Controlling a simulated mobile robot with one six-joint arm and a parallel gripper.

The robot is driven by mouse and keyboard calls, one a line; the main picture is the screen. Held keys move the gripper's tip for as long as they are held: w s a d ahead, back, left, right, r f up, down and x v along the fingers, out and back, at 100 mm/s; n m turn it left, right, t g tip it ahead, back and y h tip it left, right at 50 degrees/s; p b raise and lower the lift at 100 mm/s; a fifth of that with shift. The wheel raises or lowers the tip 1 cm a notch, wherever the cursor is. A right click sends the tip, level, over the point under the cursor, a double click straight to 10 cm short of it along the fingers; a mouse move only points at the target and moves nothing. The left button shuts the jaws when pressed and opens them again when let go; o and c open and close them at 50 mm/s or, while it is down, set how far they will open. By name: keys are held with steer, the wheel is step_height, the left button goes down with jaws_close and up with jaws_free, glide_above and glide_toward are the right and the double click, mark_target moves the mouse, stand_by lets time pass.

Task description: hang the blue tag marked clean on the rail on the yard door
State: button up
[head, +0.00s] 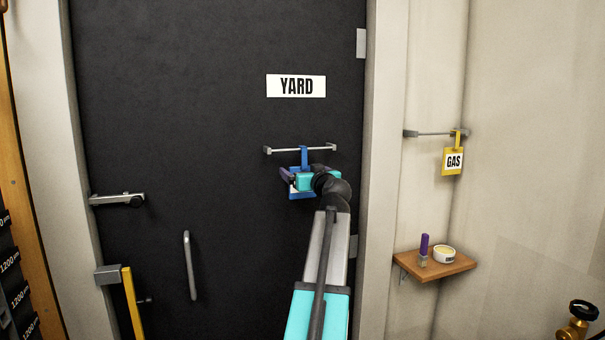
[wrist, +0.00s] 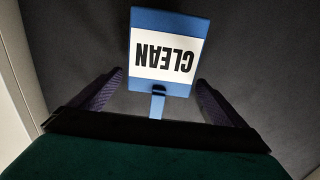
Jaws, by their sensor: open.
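The blue tag (head: 304,158) hangs below the rail (head: 290,150) on the dark yard door, its strap reaching up to the bar. Most of its face is hidden behind my gripper in the head view. In the wrist view the tag (wrist: 168,50) shows its white panel reading CLEAN, upside down in the picture. My gripper (head: 287,178) is at the tag's height in front of the door. In the wrist view its two purple-grey fingers (wrist: 160,95) are spread apart, with gaps on both sides of the tag's strap. Whether the strap's hook fully rests over the bar is too small to tell.
The door (head: 220,240) has a YARD sign (head: 296,86), a lever handle (head: 118,199) and a vertical pull (head: 190,265). To the right, a yellow GAS tag (head: 453,161) hangs on another rail (head: 425,134), above a wooden shelf (head: 436,265) with a purple-topped item and a bowl.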

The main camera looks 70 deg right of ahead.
steer(key=b+v, duration=0.3)
steer(key=v, duration=1)
steer(key=shift+b, duration=0.3)
